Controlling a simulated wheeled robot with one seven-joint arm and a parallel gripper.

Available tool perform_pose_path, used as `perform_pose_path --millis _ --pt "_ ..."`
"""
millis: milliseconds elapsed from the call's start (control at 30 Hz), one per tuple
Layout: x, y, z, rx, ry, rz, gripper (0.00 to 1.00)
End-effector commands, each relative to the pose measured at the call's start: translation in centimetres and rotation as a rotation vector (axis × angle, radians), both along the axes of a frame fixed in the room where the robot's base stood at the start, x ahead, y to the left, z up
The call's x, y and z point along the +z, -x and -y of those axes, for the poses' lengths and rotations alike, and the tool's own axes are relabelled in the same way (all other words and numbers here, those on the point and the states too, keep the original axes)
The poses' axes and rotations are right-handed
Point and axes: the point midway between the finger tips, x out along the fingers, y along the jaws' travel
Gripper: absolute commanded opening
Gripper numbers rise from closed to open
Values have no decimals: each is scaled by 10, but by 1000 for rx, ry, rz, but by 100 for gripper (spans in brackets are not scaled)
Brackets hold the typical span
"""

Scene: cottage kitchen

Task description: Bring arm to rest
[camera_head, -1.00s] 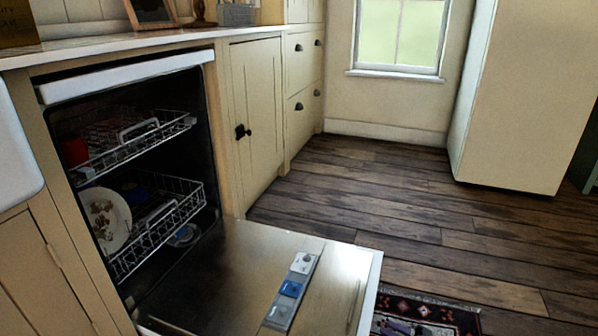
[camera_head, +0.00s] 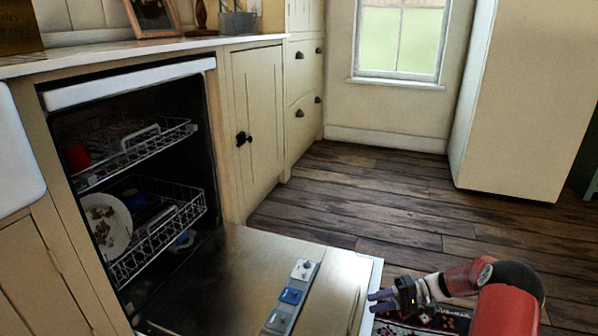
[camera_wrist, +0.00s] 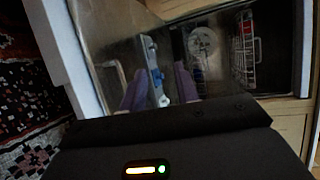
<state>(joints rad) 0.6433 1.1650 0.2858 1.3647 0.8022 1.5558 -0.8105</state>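My gripper (camera_head: 376,301) shows at the lower right of the head view, beside the outer edge of the lowered dishwasher door (camera_head: 235,262). My red and black arm reaches in from the right. In the wrist view my gripper's purple fingers (camera_wrist: 160,88) stand apart with nothing seen held between them. The dishwasher door and the racks lie beyond them in that view.
The open dishwasher holds an upper rack (camera_head: 135,150) and a lower rack (camera_head: 160,235), with a dirty plate (camera_head: 106,226) in the lower one. A patterned rug (camera_head: 455,322) lies beyond the door. A tall cream cabinet (camera_head: 515,100) stands right. The wooden floor between is clear.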

Motion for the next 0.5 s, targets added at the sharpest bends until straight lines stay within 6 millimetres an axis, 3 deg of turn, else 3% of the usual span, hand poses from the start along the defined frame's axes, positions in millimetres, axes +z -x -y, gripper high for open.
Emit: perform_pose_path --millis 33,100,267,500 --pt "23 3 -9 37 76 -3 31" --pt "46 11 -20 73 176 -15 31" --pt "97 34 -41 129 404 -21 31" --pt "167 84 -64 140 730 26 31"
